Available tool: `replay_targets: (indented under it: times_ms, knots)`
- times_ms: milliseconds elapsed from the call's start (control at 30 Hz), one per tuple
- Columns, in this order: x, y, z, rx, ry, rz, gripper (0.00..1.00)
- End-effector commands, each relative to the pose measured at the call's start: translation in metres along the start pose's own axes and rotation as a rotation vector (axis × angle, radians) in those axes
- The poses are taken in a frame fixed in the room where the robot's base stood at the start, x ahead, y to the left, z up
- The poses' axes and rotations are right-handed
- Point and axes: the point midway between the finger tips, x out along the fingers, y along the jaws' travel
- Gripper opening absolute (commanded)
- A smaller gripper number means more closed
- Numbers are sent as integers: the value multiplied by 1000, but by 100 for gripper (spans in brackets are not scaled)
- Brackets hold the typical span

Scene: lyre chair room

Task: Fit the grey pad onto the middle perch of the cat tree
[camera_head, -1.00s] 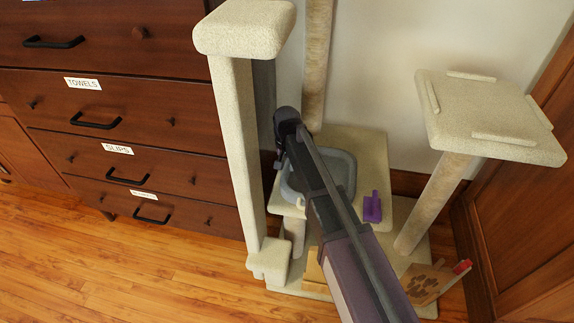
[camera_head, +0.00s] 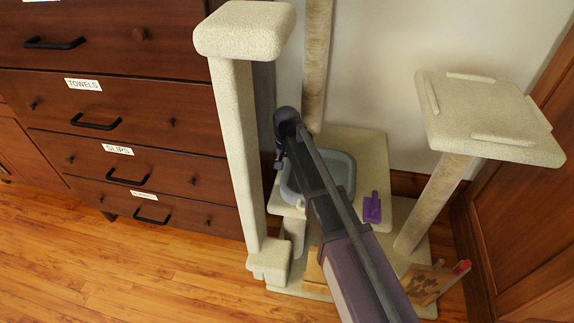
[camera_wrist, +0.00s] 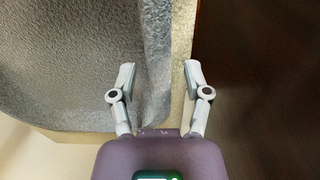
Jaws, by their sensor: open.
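The grey pad (camera_head: 346,172) has a raised rim and lies on the broad beige middle perch (camera_head: 375,150) of the cat tree, toward its left side. My arm covers much of it in the head view, so its seating along the left edge is hidden. In the wrist view the felt-like pad (camera_wrist: 70,70) fills the left. My gripper (camera_wrist: 158,80) is open, with one finger over the pad and the other beyond its rim, over a beige strip. I cannot tell whether the fingers touch the rim. In the head view my gripper (camera_head: 279,155) is partly hidden beside the left post.
A purple brush-like item (camera_head: 372,207) lies on the perch, right of the pad. A beige post (camera_head: 238,150) with a top perch (camera_head: 245,28) stands close left. A higher perch (camera_head: 490,115) is at right. A drawer chest (camera_head: 120,110) stands left; a paw-print board (camera_head: 428,283) is low right.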

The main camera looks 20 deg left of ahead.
Motion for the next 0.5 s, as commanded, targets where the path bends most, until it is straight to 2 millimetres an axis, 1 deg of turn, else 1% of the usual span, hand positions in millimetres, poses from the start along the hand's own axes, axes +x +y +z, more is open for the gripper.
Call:
replay_targets:
  times_ms: [33,500]
  knots:
    - [-6,0,0,0,0,0,62]
    - [-44,0,0,0,0,0,62]
